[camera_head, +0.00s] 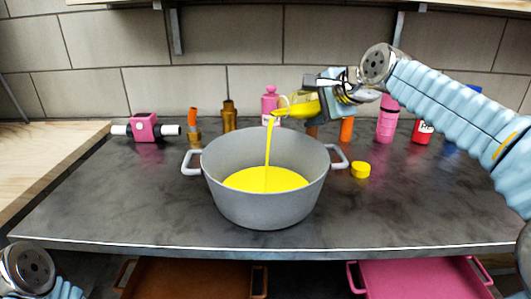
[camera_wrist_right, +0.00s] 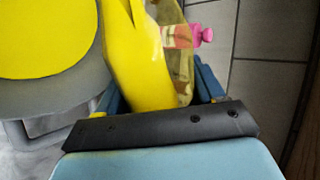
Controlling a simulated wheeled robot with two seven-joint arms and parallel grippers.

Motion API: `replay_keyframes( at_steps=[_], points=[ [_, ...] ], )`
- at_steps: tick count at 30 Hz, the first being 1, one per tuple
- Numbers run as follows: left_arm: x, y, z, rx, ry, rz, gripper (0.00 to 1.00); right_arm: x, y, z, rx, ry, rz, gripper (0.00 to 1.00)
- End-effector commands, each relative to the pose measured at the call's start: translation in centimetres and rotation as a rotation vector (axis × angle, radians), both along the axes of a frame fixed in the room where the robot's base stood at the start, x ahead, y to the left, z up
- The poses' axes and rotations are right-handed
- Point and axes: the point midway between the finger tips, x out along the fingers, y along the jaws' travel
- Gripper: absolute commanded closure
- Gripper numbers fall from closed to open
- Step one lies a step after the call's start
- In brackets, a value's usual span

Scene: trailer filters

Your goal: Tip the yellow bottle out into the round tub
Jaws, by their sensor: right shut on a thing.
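The round grey tub (camera_head: 265,205) with two side handles stands in the middle of the dark counter. The yellow bottle (camera_head: 301,109) is tilted nearly on its side above the tub's back rim, mouth to the left. A yellow stream (camera_head: 268,150) runs from it into a yellow pool (camera_head: 262,180) in the tub. My right gripper (camera_head: 318,100) is shut on the bottle. In the right wrist view the bottle (camera_wrist_right: 150,60) lies between the fingers, partly see-through, beside the yellow pool (camera_wrist_right: 45,35). My left arm shows at the bottom left corner; its fingers are not visible.
A yellow cap (camera_head: 360,170) lies right of the tub. Behind stand a pink bottle (camera_head: 270,104), brass fittings (camera_head: 229,116), a pink tumbler (camera_head: 386,122) and a red can (camera_head: 421,131). A pink filter housing (camera_head: 146,127) lies at the left. The counter's front is clear.

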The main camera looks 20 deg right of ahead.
Motion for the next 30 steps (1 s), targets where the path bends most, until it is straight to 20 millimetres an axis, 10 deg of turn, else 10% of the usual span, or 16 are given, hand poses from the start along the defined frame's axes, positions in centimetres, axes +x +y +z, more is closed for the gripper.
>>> replay_keyframes(
  at_steps=[30],
  points=[
    [0.0,0.0,0.01,0.0,0.0,0.0,0.07,0.0,0.01,0.11,-0.045,-0.012,0.0,0.75]
  ],
)
